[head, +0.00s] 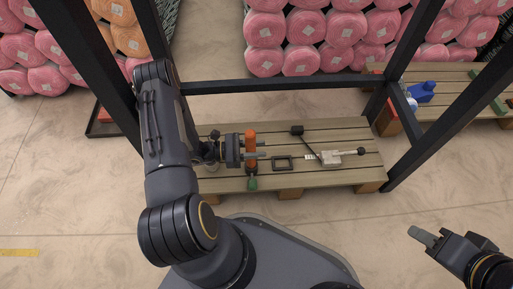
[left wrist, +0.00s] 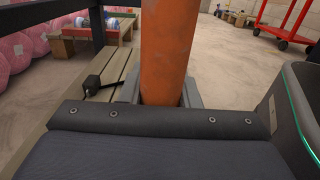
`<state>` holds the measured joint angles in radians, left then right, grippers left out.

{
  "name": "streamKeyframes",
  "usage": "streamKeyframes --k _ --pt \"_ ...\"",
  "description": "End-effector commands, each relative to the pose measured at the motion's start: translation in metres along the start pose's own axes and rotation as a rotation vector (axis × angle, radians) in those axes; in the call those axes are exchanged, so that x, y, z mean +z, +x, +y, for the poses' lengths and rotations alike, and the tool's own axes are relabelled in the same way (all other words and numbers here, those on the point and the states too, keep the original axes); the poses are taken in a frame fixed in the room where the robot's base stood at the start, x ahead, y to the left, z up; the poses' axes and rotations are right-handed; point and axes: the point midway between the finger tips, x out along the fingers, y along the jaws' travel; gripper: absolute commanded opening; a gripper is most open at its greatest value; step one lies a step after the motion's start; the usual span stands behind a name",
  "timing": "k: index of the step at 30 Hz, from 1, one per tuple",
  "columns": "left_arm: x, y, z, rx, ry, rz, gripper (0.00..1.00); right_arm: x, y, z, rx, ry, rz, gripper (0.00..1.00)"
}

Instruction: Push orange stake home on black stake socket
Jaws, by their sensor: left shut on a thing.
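The orange stake (head: 250,139) is in the jaws of my left gripper (head: 262,149), above the wooden pallet bench in the head view. In the left wrist view the orange stake (left wrist: 168,45) runs up between the fingers, and its lower end is hidden by the gripper. Which dark part is the black stake socket I cannot tell; a black block with a thin rod (head: 297,130) and a black square frame (head: 282,163) lie to the right of the stake. My right gripper (head: 422,237) is at the lower right, away from the bench; its opening is unclear.
A green piece (head: 252,183) shows at the bench's front edge below the stake. A grey tool with a black knob (head: 332,158) lies right of the frame. Black posts and a rail (head: 280,85) surround the bench (head: 350,178). A second bench (head: 455,105) stands at the right.

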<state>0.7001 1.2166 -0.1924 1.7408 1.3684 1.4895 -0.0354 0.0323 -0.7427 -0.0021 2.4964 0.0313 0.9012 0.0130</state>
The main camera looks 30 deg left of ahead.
Motion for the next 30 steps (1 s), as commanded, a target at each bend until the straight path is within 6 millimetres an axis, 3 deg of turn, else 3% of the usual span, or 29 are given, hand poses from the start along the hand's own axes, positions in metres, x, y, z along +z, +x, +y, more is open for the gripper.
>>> streamKeyframes --k 7,8,14,23,30 --pt "-0.008 0.000 0.000 0.001 0.000 -0.001 0.01 0.003 0.006 0.003 0.000 0.000 0.000 0.36" --pt "-0.007 0.000 0.000 0.001 0.000 0.000 0.30 0.003 0.005 0.003 0.000 0.000 0.000 0.36" --pt "-0.007 -0.001 0.000 0.002 -0.001 0.000 0.55 0.003 0.005 0.002 0.000 0.000 0.000 0.36" --pt "-0.005 -0.001 0.000 0.003 -0.001 0.001 0.55 0.002 0.003 0.001 0.000 0.000 0.000 0.36" --pt "0.030 -0.001 0.000 0.001 0.000 0.002 0.55 -0.012 -0.023 -0.011 0.000 0.000 0.000 0.36"
